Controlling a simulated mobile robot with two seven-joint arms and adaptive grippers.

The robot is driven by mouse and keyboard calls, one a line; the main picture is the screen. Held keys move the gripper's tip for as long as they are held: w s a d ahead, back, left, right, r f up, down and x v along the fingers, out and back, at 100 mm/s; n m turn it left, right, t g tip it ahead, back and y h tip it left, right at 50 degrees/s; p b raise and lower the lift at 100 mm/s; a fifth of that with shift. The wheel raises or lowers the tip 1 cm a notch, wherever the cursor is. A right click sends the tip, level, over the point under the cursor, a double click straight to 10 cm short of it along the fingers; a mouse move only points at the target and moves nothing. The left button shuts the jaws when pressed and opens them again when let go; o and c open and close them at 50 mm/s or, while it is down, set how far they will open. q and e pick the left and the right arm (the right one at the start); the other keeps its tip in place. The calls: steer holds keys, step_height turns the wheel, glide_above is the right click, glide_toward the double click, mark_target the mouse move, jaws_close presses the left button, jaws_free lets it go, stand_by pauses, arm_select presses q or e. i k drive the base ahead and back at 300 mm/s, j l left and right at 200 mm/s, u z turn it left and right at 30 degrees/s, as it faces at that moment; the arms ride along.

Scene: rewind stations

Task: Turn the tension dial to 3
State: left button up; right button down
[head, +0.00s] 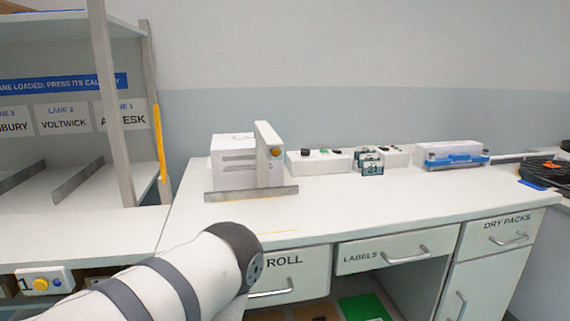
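A small black knob (305,152) stands on top of a long low white control box (320,163) at the back of the worktop. It may be the tension dial; its markings and setting are too small to read. An orange-yellow round part (275,152) sits on the upright white post of the machine left of the box. My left arm reaches in from the bottom left and ends in a dark joint over the desk's front edge. Neither gripper is in view.
A white machine (233,165) with a metal bar along its front stands on the desk (390,195). Small dark display blocks (372,167) and a white-and-blue unit (450,156) stand farther right. Drawers marked ROLL, LABELS and DRY PACKS are below. The desk's front surface is mostly clear.

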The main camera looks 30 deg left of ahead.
mark_target(304, 152)
steer(key=j+u, duration=0.3)
steer(key=i+j+u, duration=0.25)
steer(key=j+u, duration=0.3)
steer(key=i+l, duration=0.1)
steer(key=l, duration=0.2)
steer(key=i+l, duration=0.1)
steer(key=l, duration=0.2)
steer(key=i+l, duration=0.1)
steer(key=l, duration=0.2)
